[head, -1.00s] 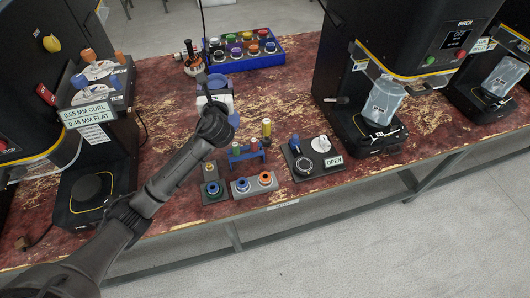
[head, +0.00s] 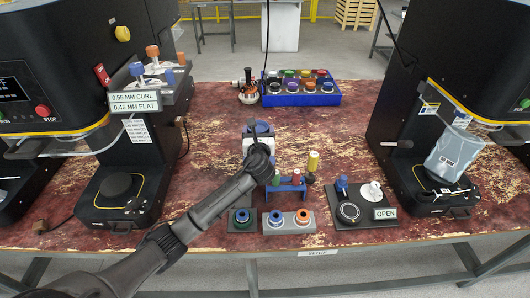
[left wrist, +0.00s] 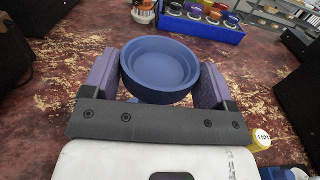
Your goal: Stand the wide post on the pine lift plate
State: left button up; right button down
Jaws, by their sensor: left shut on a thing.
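My left gripper (head: 258,130) is shut on a wide, round, dark blue piece (left wrist: 160,65) with a recessed top, likely the wide post. It sits upright between the two fingers in the left wrist view, and its top shows in the head view (head: 262,127). Its underside is hidden, so I cannot tell its height above the table. A round dark lift plate (head: 117,185) on the left machine is bare. The right machine's lift plate is largely hidden under a tilted translucent blue container (head: 452,153). I cannot read a pine label on either machine. My right gripper is out of view.
A blue tray (head: 300,100) of several colored pots stands at the back. A small blue rack (head: 287,187) with posts, a grey block with rings (head: 290,222) and a black fixture marked OPEN (head: 362,205) are near the front edge. The table left of the gripper is clear.

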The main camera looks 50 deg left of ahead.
pick_arm(q)
notch_tip(320, 180, down, 6)
jog(key=shift+r+b, duration=0.1)
jog(key=shift+b, duration=1.1)
jog(key=o, duration=1.3)
jog(key=shift+o, duration=0.2)
